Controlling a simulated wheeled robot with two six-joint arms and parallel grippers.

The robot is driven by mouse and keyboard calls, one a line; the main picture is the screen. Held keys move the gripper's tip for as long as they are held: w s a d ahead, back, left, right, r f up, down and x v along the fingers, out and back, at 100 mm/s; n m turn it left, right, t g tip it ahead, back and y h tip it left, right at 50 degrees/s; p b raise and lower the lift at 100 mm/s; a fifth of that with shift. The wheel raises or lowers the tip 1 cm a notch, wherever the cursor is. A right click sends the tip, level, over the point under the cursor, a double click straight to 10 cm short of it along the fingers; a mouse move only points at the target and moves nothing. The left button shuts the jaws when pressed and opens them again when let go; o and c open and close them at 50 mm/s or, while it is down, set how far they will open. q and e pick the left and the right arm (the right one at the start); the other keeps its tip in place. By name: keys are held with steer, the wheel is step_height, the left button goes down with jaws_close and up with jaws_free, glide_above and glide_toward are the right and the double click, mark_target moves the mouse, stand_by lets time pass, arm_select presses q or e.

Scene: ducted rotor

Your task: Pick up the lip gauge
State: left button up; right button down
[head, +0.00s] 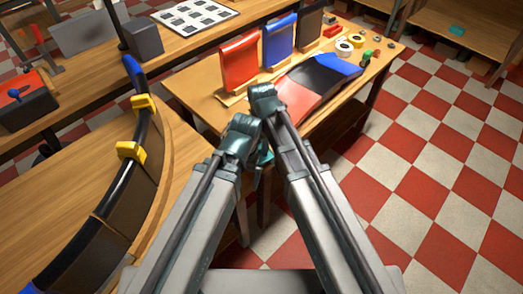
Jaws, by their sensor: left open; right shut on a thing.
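My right gripper (263,93) is at the near edge of the small wooden table, in front of the red panel. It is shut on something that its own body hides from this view. My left gripper (242,125) is just below and left of it, close to it, and is open with nothing visible in it. I cannot pick out the lip gauge for certain. Small green pieces (367,56) lie at the table's right end, too small to identify.
Red (239,62), blue (280,40) and dark panels (309,20) stand on the table (192,80). A curved red, black and blue piece (325,75) lies near rolls (343,46). A curved dark duct section (139,175) with yellow clamps (130,150) is left. Checkered floor is clear right.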

steer(key=shift+r, duration=0.1)
step_height(320, 180, up, 10)
steer(key=p, duration=1)
